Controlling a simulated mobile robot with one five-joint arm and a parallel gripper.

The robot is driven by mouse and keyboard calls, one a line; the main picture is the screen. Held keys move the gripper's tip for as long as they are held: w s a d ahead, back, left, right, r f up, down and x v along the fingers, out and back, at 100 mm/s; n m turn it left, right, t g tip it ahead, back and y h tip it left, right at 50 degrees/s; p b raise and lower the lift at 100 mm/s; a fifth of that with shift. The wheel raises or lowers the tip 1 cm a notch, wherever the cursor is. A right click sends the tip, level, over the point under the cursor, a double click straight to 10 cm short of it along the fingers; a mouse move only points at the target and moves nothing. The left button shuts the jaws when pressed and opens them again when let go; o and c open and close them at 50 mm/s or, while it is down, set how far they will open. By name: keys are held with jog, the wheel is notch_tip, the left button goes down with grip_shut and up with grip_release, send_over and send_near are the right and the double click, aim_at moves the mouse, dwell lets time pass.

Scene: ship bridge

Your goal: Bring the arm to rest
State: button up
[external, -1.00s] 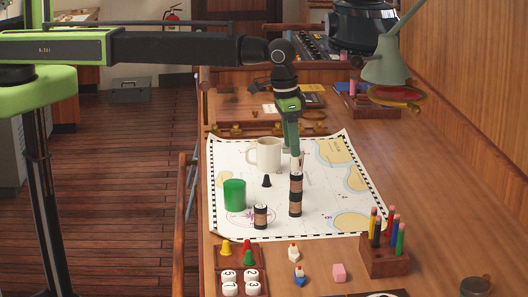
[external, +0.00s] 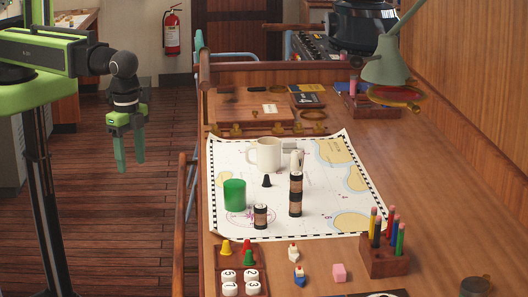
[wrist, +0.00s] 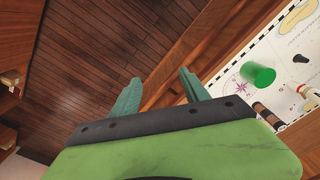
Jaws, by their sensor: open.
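My gripper (external: 129,165) is open and empty. It hangs pointing down over the wooden floor, left of the chart table and clear of it. My arm is drawn back toward its column at the left of the external view. In the wrist view the two green fingers (wrist: 158,92) stand apart with only floor planks and the table edge beyond them.
The chart (external: 330,215) lies on the table with a green cup (external: 234,194), a white mug (external: 267,153), a tall dark stack (external: 296,192) and a short dark cylinder (external: 260,216). A pencil block (external: 384,262) stands front right. A wooden rail (external: 182,215) edges the table's left side.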

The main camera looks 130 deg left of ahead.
jog(key=shift+m, duration=0.6)
jog(key=s+d, duration=0.1)
jog(key=s, duration=0.1)
jog(key=s+d, duration=0.2)
jog(key=shift+s+d, duration=0.1)
jog(key=shift+s, duration=0.05)
